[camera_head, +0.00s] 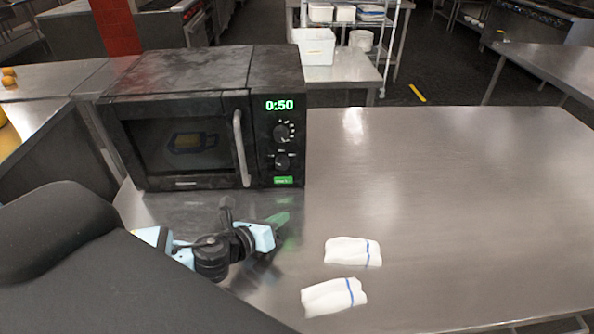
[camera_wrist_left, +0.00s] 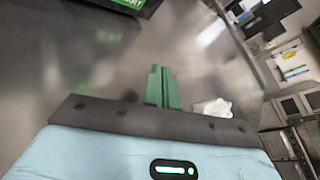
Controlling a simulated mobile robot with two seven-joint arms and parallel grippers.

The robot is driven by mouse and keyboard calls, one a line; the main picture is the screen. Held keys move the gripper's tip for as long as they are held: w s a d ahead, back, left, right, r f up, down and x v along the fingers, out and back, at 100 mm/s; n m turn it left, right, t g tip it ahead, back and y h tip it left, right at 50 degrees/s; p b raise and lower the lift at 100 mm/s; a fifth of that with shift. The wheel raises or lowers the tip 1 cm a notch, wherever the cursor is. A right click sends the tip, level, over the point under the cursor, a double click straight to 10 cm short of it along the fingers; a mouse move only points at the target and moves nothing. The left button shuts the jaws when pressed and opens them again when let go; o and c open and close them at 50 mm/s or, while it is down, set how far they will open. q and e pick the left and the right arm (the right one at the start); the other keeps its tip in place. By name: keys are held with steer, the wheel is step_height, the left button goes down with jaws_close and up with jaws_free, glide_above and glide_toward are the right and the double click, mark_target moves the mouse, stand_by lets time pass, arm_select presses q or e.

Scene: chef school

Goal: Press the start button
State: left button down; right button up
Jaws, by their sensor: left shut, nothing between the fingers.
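A black microwave (camera_head: 190,120) stands on the steel table with its door shut and its display reading 0:50. Its green start button (camera_head: 283,181) is at the bottom of the control panel, below two dials. Part of the green button (camera_wrist_left: 130,3) also shows at the top edge of the left wrist view. My left gripper (camera_head: 281,219) is in front of the microwave, below the button and apart from it. Its green fingers (camera_wrist_left: 163,88) are together and empty in the left wrist view. My right gripper is not in view.
Two folded white cloths with blue stripes, one (camera_head: 353,252) behind the other (camera_head: 334,297), lie on the steel table (camera_head: 450,200) right of my left gripper. The table's right side is clear. A yellowish item (camera_head: 190,141) shows dimly through the microwave window.

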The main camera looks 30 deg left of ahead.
mark_target(283, 180)
arm_select(q)
steer(key=shift+w+d, duration=0.1)
steer(key=shift+w, duration=0.3)
steer(key=shift+s, duration=0.15)
